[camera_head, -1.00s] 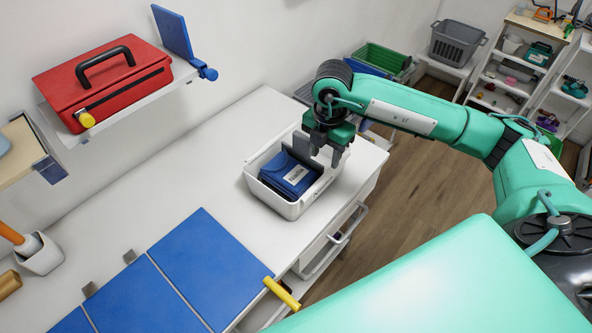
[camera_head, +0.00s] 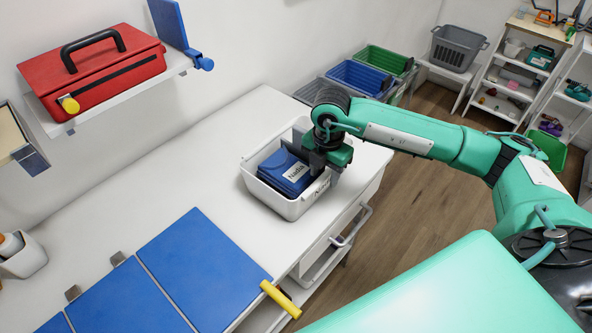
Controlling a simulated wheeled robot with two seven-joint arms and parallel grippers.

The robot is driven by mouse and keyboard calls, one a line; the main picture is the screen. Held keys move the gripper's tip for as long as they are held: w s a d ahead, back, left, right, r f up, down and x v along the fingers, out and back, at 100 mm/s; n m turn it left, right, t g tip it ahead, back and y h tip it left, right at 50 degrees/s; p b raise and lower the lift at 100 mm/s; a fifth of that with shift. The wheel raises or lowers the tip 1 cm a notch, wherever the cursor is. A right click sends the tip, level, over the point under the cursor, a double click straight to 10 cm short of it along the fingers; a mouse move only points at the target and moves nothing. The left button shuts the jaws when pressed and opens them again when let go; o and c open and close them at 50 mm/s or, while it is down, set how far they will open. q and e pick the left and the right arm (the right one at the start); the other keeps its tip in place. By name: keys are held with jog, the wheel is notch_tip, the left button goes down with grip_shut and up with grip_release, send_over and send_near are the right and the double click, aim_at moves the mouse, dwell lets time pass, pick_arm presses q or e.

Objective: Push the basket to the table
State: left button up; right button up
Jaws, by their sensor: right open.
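A white basket (camera_head: 284,207) stands on the white table (camera_head: 190,172), near the table's right end. A blue pouch with a white label (camera_head: 285,174) lies inside it. My right gripper (camera_head: 324,169) points down at the basket's right side, with its grey fingers at the rim beside the pouch. It is open. One finger is partly hidden, so I cannot tell exactly how the fingers touch the rim. My left gripper does not show.
Blue mats (camera_head: 203,262) cover the front of the table, with a yellow handle (camera_head: 281,299) at their corner. A red toolbox (camera_head: 95,72) sits on a wall shelf. Blue and green bins (camera_head: 361,76) stand beyond the table. Wooden floor lies right.

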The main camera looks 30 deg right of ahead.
aim_at(279, 152)
jog(key=c, duration=0.9)
jog(key=shift+w+a+b, duration=0.2)
jog(key=shift+w+a, duration=0.15)
jog(key=shift+w, duration=0.4)
jog(key=shift+w+a+b, duration=0.15)
jog(key=shift+w+a, duration=0.15)
jog(key=shift+w, duration=0.5)
jog(key=shift+w+a+b, duration=0.2)
jog(key=shift+w+a, duration=0.15)
jog(key=shift+w, duration=0.4)
jog(key=shift+c, duration=0.2)
jog(key=shift+w+a+b, duration=0.2)
jog(key=shift+w+a, duration=0.1)
jog(key=shift+w, duration=0.45)
jog(key=shift+w+a+b, duration=0.2)
jog(key=shift+w+a, duration=0.1)
jog(key=shift+w, duration=0.5)
jog(key=shift+w+a+b, duration=0.2)
jog(key=shift+w+a, duration=0.1)
jog(key=shift+w, duration=0.45)
jog(key=shift+w+a+b, duration=0.2)
jog(key=shift+w+a, duration=0.15)
jog(key=shift+w, duration=0.4)
jog(key=shift+w+a+b, duration=0.25)
jog(key=shift+w+a, duration=0.05)
jog(key=shift+w, duration=0.5)
jog(key=shift+w+a+b, duration=0.2)
jog(key=shift+w+a, duration=0.15)
jog(key=shift+w, duration=0.4)
